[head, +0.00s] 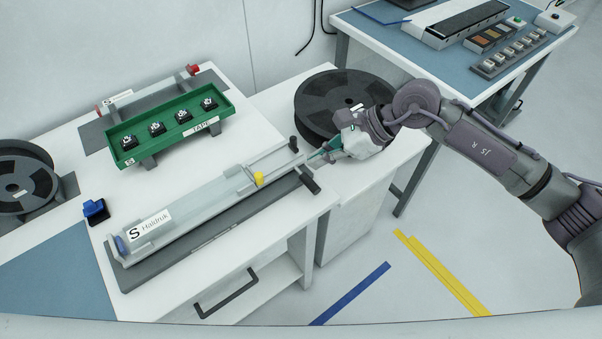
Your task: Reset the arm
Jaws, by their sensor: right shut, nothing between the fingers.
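My right arm comes in from the right, and its gripper (318,155) is shut and empty. Its fingertips are by the right end of the long grey device labelled "Haldruk" (205,203). I cannot tell whether they touch it. The device has a yellow knob (258,178) near its right part, and a black handle (309,182) and a small dark knob (293,144) at its right end. My left gripper is not in view.
A green tray labelled "TAPE" (170,150) holds several small parts behind the device. A black reel (312,96) lies behind my right gripper, and another reel (24,180) is at the left. A blue button block (95,210) stands left. A bench with a control panel (500,55) is at back right.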

